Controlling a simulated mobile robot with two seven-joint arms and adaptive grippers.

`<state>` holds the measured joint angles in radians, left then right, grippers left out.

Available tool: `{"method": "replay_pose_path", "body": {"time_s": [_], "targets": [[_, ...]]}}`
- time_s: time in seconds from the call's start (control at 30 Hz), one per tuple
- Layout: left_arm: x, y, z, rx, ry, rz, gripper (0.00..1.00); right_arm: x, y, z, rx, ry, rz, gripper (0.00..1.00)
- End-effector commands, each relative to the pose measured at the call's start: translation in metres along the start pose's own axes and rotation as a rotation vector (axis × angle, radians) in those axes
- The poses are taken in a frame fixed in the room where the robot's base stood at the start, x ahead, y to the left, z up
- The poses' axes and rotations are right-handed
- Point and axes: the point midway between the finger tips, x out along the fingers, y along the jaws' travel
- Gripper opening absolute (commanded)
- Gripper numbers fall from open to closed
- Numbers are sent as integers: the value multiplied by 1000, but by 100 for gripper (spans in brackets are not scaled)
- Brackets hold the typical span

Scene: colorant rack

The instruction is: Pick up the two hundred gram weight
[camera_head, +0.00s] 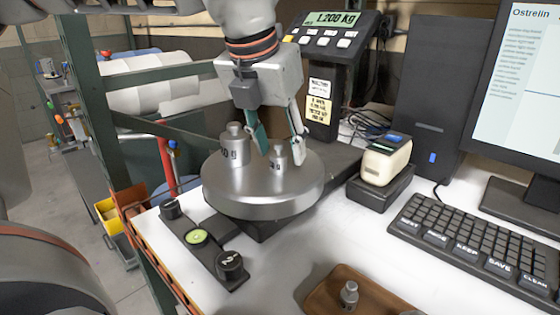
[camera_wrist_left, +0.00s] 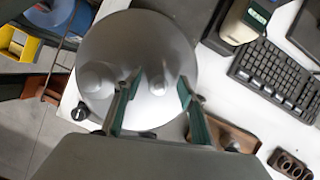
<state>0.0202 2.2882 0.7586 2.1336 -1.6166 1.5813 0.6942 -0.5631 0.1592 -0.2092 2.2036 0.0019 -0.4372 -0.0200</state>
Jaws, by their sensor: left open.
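My right gripper is not in view.
A brown tray (camera_head: 385,297) holding another small weight (camera_head: 349,293) lies at the front. A black knob panel (camera_head: 205,243) sits front left of the pan. A small label device (camera_head: 385,160), keyboard (camera_head: 470,240) and monitor (camera_head: 515,90) fill the right. Bare white table lies between.

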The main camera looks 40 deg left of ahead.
Motion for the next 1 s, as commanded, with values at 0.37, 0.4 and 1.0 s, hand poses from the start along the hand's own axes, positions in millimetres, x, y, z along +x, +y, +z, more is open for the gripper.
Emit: {"method": "replay_pose_path", "body": {"time_s": [0.37, 0.4, 1.0], "targets": [[-1, 0, 0, 0, -2, 0, 0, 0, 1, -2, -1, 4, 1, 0], [-1, 0, 0, 0, -2, 0, 0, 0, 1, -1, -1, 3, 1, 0], [-37, 0, 15, -2, -12, 0, 0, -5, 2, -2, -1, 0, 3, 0]]}}
